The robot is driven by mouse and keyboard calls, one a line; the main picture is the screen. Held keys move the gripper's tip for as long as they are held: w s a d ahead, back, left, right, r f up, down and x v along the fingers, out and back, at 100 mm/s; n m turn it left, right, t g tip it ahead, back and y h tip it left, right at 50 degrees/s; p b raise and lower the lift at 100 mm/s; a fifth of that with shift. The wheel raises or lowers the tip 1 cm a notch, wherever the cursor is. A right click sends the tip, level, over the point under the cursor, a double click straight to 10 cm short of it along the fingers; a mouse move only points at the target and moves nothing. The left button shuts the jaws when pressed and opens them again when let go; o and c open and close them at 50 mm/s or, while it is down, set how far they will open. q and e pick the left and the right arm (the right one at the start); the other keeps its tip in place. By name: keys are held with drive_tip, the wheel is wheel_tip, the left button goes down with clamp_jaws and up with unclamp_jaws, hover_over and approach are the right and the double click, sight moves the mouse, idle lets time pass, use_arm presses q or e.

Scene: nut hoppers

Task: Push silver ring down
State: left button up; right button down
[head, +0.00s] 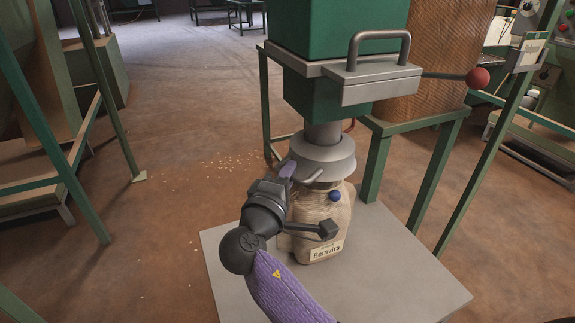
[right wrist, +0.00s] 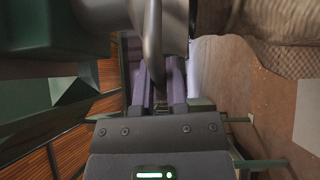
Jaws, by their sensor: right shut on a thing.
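The silver ring (head: 325,162) is a wide grey collar around the spout under the green hopper, at the mouth of the filled sack (head: 338,215). My right gripper (head: 288,172) is at the ring's left side, shut on its thin grey handle. In the right wrist view, a curved grey bar (right wrist: 151,45) runs down between my purple fingers (right wrist: 159,88). The sack stands upright, labelled "Bemvira", with its top hidden by the ring. My left gripper is not in view.
The sack stands on a grey platform (head: 400,275). Above is the green hopper (head: 310,95) with a grey handled box (head: 368,82) and a red-knobbed lever (head: 478,78). Green frame legs (head: 378,165) stand close on the right. Crumbs lie on the brown floor.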

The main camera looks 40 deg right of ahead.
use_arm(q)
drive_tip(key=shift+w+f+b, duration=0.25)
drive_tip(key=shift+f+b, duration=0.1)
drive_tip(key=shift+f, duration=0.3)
use_arm(e)
wheel_tip(320, 180, down, 3)
drive_tip(key=shift+f, duration=0.1)
drive_tip(key=c, duration=0.7)
unclamp_jaws()
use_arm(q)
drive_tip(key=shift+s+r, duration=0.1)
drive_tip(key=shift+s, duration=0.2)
use_arm(e)
drive_tip(key=shift+o, duration=0.2)
use_arm(q)
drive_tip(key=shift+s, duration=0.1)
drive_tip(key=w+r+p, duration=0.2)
drive_tip(key=p, duration=0.1)
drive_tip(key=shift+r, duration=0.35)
use_arm(e)
drive_tip(key=v, duration=1)
drive_tip(key=shift+s, duration=0.1)
